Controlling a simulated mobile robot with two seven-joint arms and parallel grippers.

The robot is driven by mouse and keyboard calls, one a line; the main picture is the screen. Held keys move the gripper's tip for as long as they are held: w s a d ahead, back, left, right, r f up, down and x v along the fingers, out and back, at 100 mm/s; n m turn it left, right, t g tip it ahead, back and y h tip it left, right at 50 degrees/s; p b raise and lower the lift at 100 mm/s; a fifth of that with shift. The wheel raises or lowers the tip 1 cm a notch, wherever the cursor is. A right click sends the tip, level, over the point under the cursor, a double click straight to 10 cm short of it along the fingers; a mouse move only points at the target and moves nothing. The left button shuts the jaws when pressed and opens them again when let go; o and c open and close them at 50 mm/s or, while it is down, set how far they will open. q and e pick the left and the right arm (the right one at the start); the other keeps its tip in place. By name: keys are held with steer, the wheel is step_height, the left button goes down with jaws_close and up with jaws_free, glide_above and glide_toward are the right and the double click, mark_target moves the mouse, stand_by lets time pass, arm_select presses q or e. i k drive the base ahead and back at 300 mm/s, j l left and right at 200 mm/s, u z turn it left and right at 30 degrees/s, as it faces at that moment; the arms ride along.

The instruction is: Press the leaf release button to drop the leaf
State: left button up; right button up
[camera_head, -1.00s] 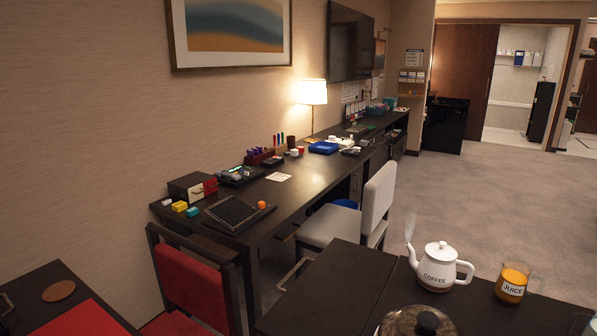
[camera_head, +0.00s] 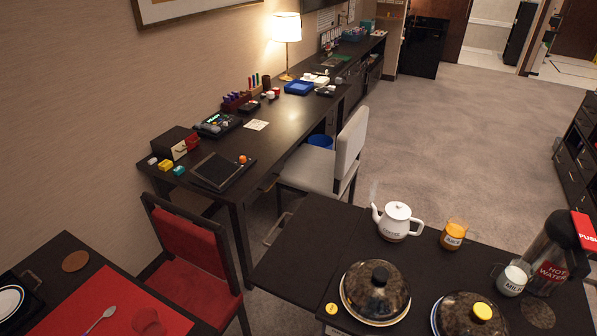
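A dark wooden table stands at the lower middle and right, with a flat leaf (camera_head: 305,245) on its left side. The leaf is level with the tabletop, and a thin seam runs between them. A small round yellow button (camera_head: 332,309) with a faint mark sits at the table's near edge, close to the seam. I cannot read the mark or tell for sure that it is the release button. A metal bracket (camera_head: 277,228) shows at the leaf's left edge. Neither of my grippers is in view.
A red chair (camera_head: 195,265) and white chair (camera_head: 325,165) stand left of and behind the leaf.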

mark_target(331, 308)
steer(key=z, duration=1.55)
steer(key=u, duration=1.15)
steer(key=l+u, duration=0.35)
steer(key=i+l+u, duration=0.1)
steer(key=l+u, duration=0.45)
steer(key=u, duration=0.2)
